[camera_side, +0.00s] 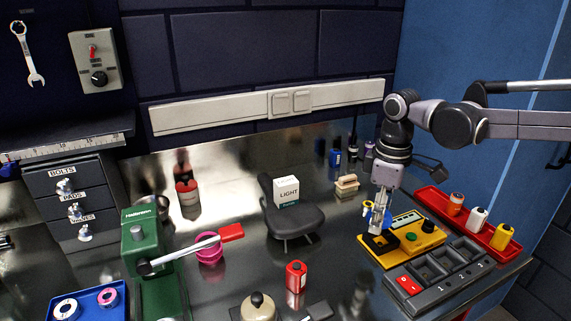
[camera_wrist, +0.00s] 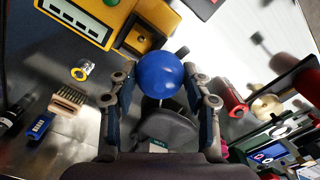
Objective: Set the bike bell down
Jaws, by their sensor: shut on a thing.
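The bike bell, as I take it, is a smooth blue dome (camera_wrist: 159,75) between my fingers in the wrist view. My gripper (camera_wrist: 160,88) is shut on it, with one finger on each side. In the side view my gripper (camera_side: 379,218) points down over the left end of a yellow box (camera_side: 415,243), close to its dark square recess (camera_side: 381,243). The yellow box also shows in the wrist view (camera_wrist: 92,25), just beyond the bell. The bell is mostly hidden by the fingers in the side view, and I cannot tell whether it touches anything below.
A grey tray with compartments (camera_side: 463,285) lies in front of the yellow box, and a red tray (camera_side: 470,203) with bottles lies behind. A wooden brush (camera_side: 346,186) and a black saddle (camera_side: 295,221) stand to the left. A red can (camera_side: 296,276) stands nearer the front.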

